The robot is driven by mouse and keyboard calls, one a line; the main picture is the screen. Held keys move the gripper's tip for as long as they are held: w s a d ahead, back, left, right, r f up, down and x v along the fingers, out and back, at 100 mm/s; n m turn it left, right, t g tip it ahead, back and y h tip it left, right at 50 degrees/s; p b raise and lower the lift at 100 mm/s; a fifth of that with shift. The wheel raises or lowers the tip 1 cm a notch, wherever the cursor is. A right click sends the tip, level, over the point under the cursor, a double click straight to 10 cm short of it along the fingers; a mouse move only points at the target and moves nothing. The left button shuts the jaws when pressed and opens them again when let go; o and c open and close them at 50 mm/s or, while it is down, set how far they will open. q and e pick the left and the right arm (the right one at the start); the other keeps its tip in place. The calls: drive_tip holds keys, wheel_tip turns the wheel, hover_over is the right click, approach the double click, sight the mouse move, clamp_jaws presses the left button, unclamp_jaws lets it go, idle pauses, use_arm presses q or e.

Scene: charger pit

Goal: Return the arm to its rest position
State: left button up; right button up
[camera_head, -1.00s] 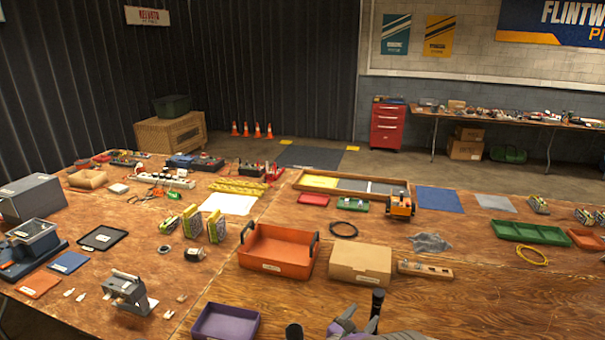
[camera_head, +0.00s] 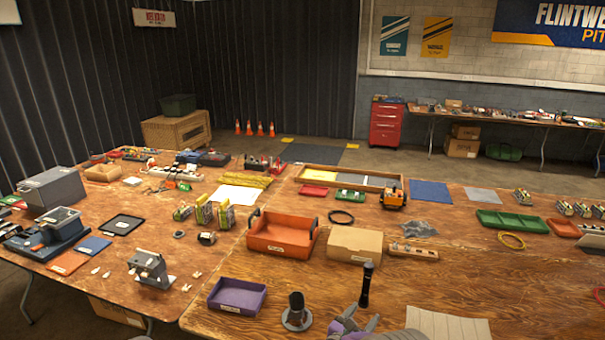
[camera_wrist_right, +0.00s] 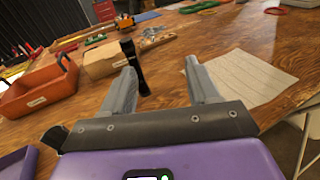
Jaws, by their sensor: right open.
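My right gripper (camera_head: 358,322) is at the bottom edge of the head view, low over the near part of the wooden table. In the right wrist view its two grey fingers (camera_wrist_right: 161,75) are apart, with nothing held between them. A black torch-like object (camera_head: 366,285) stands upright just beyond the fingers. In the right wrist view this black object (camera_wrist_right: 133,65) shows beside the left finger, which partly covers it; I cannot tell whether they touch. My left gripper is not in view.
A black cylinder on a round base (camera_head: 297,313) and a purple tray (camera_head: 238,309) stand left of the right gripper. An orange bin (camera_head: 282,246) and a cardboard box (camera_head: 354,258) lie beyond. A paper sheet (camera_head: 448,325) lies to the right. Bare wood is free further right.

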drive_tip(key=s+d+f+m+g+y+b, duration=0.15)
drive_tip(key=s+f+m+g, duration=0.35)
drive_tip(key=s+f, duration=0.55)
drive_tip(key=s+d+f+m+g+y+b, duration=0.1)
drive_tip(key=s+d+f+m+g+y, duration=0.15)
drive_tip(key=s+f+g, duration=0.8)
use_arm(q)
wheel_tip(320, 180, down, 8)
drive_tip(key=b, duration=0.5)
use_arm(e)
drive_tip(key=s+a+f+m+t+y, duration=0.1)
drive_tip(key=s+a+f+m+y, duration=0.4)
drive_tip(key=m, duration=0.6)
drive_tip(key=s+a+f+m+t+y, duration=0.1)
drive_tip(key=s+a+f+m+y, duration=0.4)
drive_tip(key=m, duration=0.7)
wheel_tip(320, 180, down, 2)
drive_tip(key=shift+s+a+f+t+y, duration=0.2)
drive_tip(key=shift+s+a+t+y, duration=0.25)
drive_tip(key=shift+s, duration=0.45)
